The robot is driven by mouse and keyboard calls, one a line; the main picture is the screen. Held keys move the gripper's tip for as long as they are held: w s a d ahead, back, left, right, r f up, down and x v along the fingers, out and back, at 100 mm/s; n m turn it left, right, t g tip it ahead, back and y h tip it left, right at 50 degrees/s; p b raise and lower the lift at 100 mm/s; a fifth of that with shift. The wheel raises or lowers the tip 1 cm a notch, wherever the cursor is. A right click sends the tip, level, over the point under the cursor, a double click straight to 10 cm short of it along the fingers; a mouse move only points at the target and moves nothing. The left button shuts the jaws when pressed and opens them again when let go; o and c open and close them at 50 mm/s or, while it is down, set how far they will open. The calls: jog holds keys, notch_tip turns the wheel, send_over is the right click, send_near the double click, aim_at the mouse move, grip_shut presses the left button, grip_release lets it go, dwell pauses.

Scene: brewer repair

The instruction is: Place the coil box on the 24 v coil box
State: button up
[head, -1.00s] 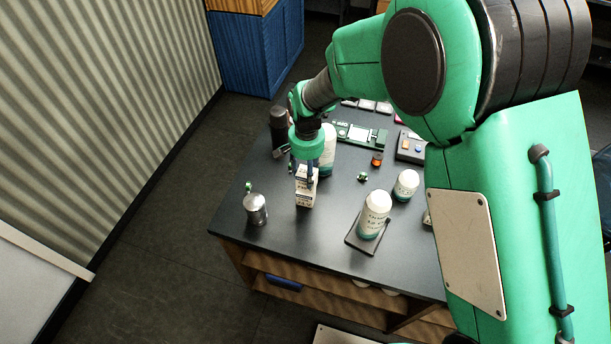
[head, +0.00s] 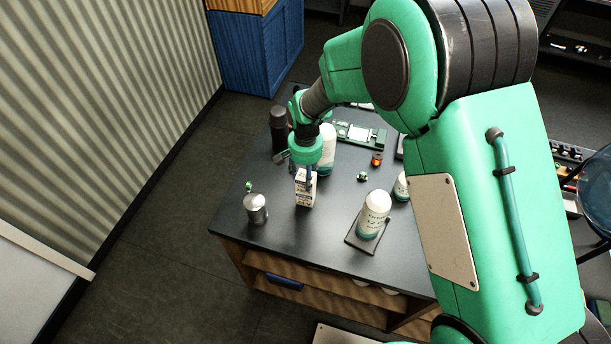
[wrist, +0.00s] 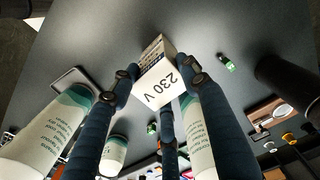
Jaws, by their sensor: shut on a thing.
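The held coil box (wrist: 160,85) is white, and its top face reads "230 V" in the wrist view. My gripper (wrist: 160,82) has its dark blue fingers closed around it. In the head view my gripper (head: 305,180) points down over the near left part of the table, with the white box (head: 306,187) between its fingers. A white, printed box part (head: 304,201) shows directly below, in line with it. I cannot read a 24 V label there, nor tell whether the two boxes touch. The fingers hide part of the boxes.
A white bottle (head: 373,214) on a dark tray (head: 366,241) stands to the right. Another white bottle (head: 327,150) and a dark cylinder (head: 279,130) are behind. The black tabletop (head: 300,240) is clear in front.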

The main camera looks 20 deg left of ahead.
aim_at(305, 175)
dwell(0.3)
jog(key=o, duration=1.3)
jog(key=shift+f, duration=0.1)
notch_tip(305, 175, up, 12)
jog(key=shift+r+b, duration=0.15)
jog(key=shift+b, duration=0.2)
jog(key=shift+d, duration=0.1)
